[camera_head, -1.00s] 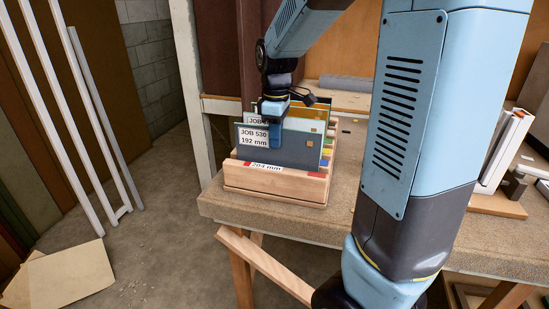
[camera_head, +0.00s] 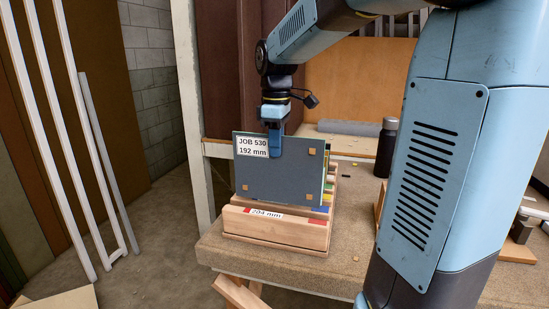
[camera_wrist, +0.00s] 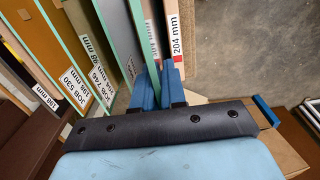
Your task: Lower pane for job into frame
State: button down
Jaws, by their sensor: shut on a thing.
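The grey pane (camera_head: 285,178) has a white label reading JOB 530, 192 mm, and small tan pads at its corners. It stands upright above the front of the wooden rack (camera_head: 275,233). My gripper (camera_head: 276,142) is shut on the pane's top edge, just right of the label. Whether the pane's lower edge is clear of the rack's slot is hidden by the rack's front board. No receiving frame can be identified for certain.
Several other labelled panes (camera_wrist: 75,88) stand in the rack. A dark bottle (camera_head: 386,148) and a grey roll (camera_head: 348,128) are at the bench's back. White rails (camera_head: 60,140) lean at left. White parts (camera_head: 530,212) show at the right edge, partly behind my arm.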

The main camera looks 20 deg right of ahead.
notch_tip(320, 180, up, 15)
jog(key=shift+r, duration=0.2)
dwell(1.1)
